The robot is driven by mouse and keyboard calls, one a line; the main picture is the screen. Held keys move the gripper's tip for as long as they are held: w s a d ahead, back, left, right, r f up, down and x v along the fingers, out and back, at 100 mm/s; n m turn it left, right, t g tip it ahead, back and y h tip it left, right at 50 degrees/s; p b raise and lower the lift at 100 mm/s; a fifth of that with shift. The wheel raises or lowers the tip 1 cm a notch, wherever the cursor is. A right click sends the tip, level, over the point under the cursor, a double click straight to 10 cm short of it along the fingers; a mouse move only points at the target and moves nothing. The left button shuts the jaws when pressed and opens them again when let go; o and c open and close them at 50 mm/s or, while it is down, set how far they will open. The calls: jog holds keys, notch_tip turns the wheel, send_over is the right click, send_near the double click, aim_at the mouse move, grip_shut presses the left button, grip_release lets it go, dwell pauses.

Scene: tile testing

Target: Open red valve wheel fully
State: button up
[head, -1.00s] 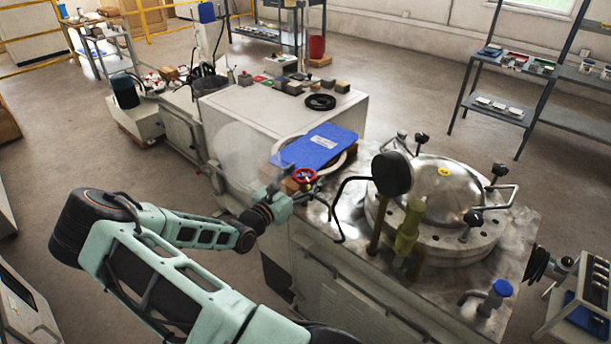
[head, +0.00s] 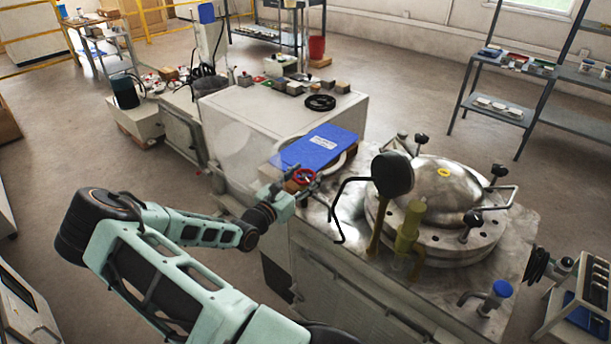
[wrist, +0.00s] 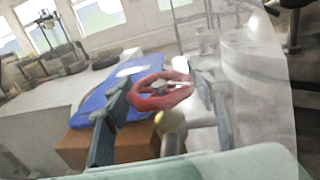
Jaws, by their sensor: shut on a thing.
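The red valve wheel (head: 303,176) sits at the near left edge of the steel machine top. In the wrist view the red wheel (wrist: 160,92) lies tilted between the two fingers, with a brass-coloured stem part (wrist: 172,124) below it. My gripper (head: 295,186) reaches the wheel from the left. In the wrist view my gripper (wrist: 162,95) has one finger on each side of the wheel and is shut on it. Exact finger contact on the rim is hard to make out.
A blue plate (head: 318,147) lies just behind the wheel, above a brown block (wrist: 110,148). A bent black rod (head: 342,205) and a domed steel lid (head: 440,185) stand to the right. The white cabinet top (head: 260,105) behind holds small blocks and a black ring (head: 320,102).

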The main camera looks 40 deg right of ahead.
jog(key=shift+r+n+t+p, duration=0.15)
jog(key=shift+n+t+p, duration=0.15)
jog(key=shift+t+p, duration=0.15)
jog(key=shift+s+r+n+t+y+p, duration=0.1)
jog(key=shift+n+t+y+p, duration=0.2)
jog(key=shift+n+t+p, duration=0.5)
jog(key=n+t+y+p, duration=0.2)
jog(key=t+p, duration=0.1)
jog(key=p, duration=0.3)
jog(key=shift+r+t, duration=0.1)
jog(key=shift+t, duration=0.25)
jog(key=n+t+y+p, duration=0.2)
jog(key=t+p, duration=0.1)
jog(key=shift+n, duration=0.3)
jog(key=shift+w+f+n+t+y+p, duration=0.1)
jog(key=shift+f+n+t+y+p, duration=0.05)
jog(key=shift+n+t+y+p, duration=0.5)
jog(key=shift+w+f+n+t+y+p, duration=0.15)
jog(key=shift+n+t+y+p, duration=0.25)
jog(key=shift+y+p, duration=0.45)
jog(key=shift+a+n+y, duration=0.1)
jog(key=shift+n+y, duration=0.15)
jog(key=shift+y, duration=0.15)
jog(key=o, duration=1.2)
